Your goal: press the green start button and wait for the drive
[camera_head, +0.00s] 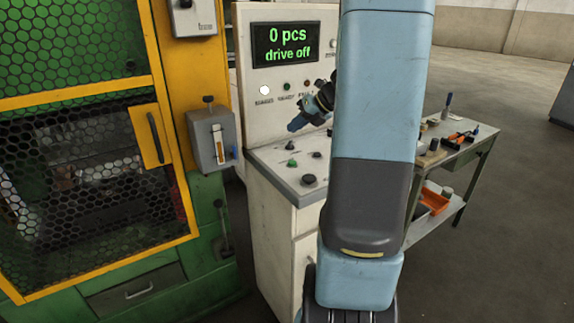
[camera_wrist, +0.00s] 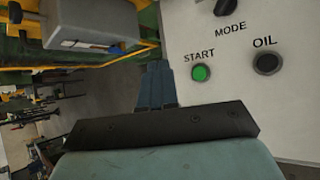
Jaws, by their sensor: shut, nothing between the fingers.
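The green start button (camera_wrist: 201,73) sits in a dark ring on the pale sloped panel, labelled START, in the wrist view. In the head view a green button (camera_head: 292,162) shows on the desk of the control cabinet. My gripper (camera_wrist: 159,66) is shut and empty; its blue fingers are just left of the button in the wrist view, apart from it in the picture. In the head view my gripper (camera_head: 297,124) points down and left above the desk. The display (camera_head: 287,44) reads "0 pcs" and "drive off".
On the panel are a black OIL button (camera_wrist: 267,63) and a MODE knob (camera_wrist: 229,7). A black knob (camera_head: 309,180) sits near the desk's front edge. A yellow-framed mesh guard (camera_head: 160,60) stands left, with a grey box (camera_head: 212,140) on its post. A tool table (camera_head: 460,140) stands right.

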